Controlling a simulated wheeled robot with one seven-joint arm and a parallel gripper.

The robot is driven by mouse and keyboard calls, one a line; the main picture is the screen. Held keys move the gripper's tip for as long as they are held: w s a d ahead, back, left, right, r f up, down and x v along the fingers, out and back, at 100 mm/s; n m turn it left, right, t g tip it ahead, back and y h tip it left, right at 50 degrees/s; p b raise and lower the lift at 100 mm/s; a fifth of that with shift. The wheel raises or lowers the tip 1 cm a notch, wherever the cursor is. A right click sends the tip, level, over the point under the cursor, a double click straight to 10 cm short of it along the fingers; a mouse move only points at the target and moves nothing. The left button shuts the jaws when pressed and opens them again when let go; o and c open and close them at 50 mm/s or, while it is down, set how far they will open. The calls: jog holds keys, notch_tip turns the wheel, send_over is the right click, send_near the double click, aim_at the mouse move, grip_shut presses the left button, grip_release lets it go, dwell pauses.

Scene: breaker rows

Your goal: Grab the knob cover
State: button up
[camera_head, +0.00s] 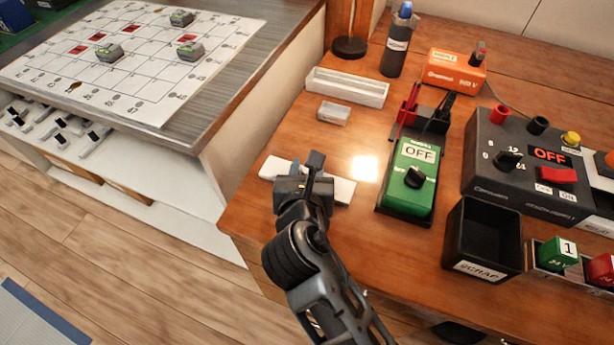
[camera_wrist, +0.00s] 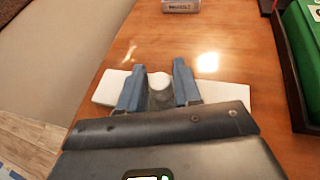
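A small rounded grey-and-white piece (camera_wrist: 160,82), which may be the knob cover, shows between my finger tips in the wrist view. A flat white strip (camera_head: 342,190) lies on the wooden table near its left edge; it also shows in the wrist view (camera_wrist: 235,93). My gripper (camera_head: 312,160) is over this strip, pointing away. Its two blue-grey fingers (camera_wrist: 158,85) stand apart, one on each side of the piece. I cannot tell whether they touch it. In the head view the gripper hides the piece.
A green meter (camera_head: 408,180) marked OFF stands to the right, with a black bin (camera_head: 483,238) in front. A small grey box (camera_head: 333,112) and a white tray (camera_head: 347,86) lie beyond my gripper. A grey-topped bench (camera_head: 240,70) is at the left.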

grip_shut()
jog(key=shift+r, duration=0.1)
